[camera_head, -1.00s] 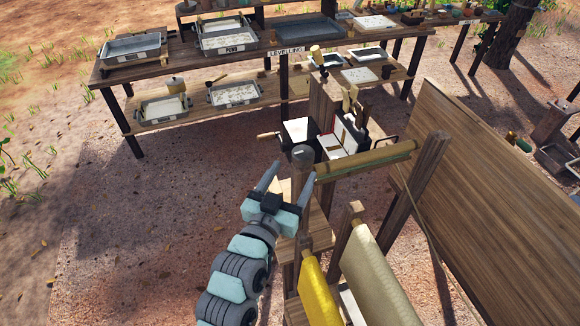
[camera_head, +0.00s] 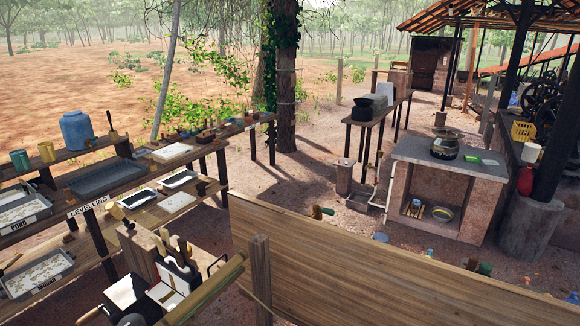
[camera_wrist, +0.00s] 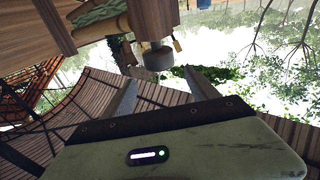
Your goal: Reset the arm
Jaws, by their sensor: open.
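My gripper (camera_wrist: 163,88) shows in the wrist view, with its two grey fingers spread apart and nothing between them. It is open and empty. A grey rounded knob (camera_wrist: 157,58) on a wooden post shows beyond the fingertips; I cannot tell how far off it is. The wrist view is turned over, with foliage and bright sky at the right. My arm and gripper are out of the head camera's view.
A long wooden panel (camera_head: 350,262) crosses the foreground, beside a wooden post (camera_head: 260,275). The levelling table (camera_head: 120,200) with trays stands left. A stone counter (camera_head: 450,160) bearing a dark pot (camera_head: 446,146) stands right.

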